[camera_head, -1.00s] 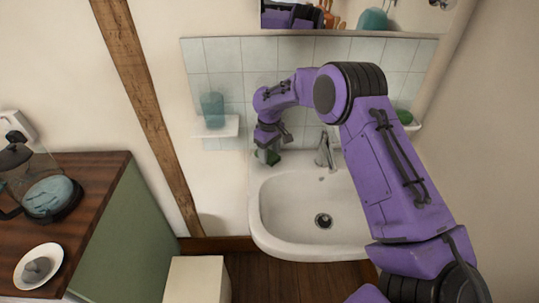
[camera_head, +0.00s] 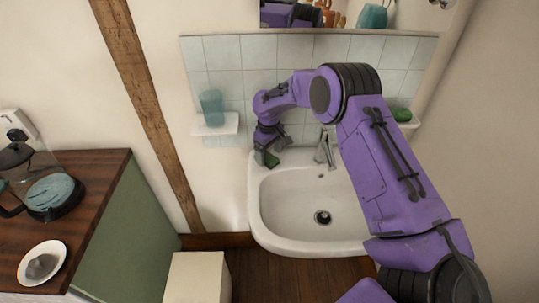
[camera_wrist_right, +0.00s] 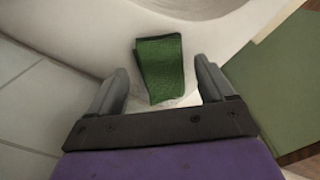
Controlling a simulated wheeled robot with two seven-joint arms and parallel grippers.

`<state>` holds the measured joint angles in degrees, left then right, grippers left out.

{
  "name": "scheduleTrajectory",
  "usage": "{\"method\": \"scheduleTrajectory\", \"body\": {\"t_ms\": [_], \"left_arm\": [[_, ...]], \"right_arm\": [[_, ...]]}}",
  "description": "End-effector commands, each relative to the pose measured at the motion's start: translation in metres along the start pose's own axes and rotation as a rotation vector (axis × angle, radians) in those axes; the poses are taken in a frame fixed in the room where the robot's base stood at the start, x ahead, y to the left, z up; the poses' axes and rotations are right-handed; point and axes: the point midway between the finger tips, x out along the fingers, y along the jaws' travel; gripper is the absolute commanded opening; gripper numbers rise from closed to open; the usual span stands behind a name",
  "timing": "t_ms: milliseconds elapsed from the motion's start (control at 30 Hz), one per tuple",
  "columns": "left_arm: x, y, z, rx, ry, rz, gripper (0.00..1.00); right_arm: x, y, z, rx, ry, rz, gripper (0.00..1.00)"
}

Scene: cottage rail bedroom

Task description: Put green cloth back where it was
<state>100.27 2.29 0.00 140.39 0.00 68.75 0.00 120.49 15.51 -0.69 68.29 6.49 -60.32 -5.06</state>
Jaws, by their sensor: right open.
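A folded dark green cloth (camera_head: 271,159) lies at the back left corner of the white sink's rim. It shows clearly in the right wrist view (camera_wrist_right: 159,68), lying flat and slightly skewed on the white surface. My right gripper (camera_head: 268,148) is open over it, pointing down, and partly hides it in the head view. In the wrist view the cloth lies between the two spread fingers, with a gap on each side. My left gripper is not in view.
The sink (camera_head: 290,238) has an empty basin and a tap (camera_head: 323,149) close to the right of my gripper. A green item (camera_head: 401,114) sits on a right shelf. A wooden counter (camera_head: 95,215) stands left.

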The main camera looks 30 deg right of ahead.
Motion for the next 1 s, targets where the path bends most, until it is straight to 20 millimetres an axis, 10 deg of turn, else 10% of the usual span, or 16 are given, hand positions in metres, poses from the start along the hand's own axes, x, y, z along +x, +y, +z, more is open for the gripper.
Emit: {"method": "scheduleTrajectory", "body": {"t_ms": [500, 867, 1000], "left_arm": [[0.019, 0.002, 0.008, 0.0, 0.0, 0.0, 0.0], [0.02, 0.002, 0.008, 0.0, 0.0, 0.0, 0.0], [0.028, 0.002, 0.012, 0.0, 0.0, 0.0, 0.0]], "right_arm": [[-0.107, 0.001, 0.0, 0.001, 0.002, 0.0, 0.82], [-0.111, -0.002, 0.0, -0.002, 0.001, -0.002, 0.82], [-0.091, -0.035, -0.007, -0.045, -0.003, -0.025, 0.82]]}}
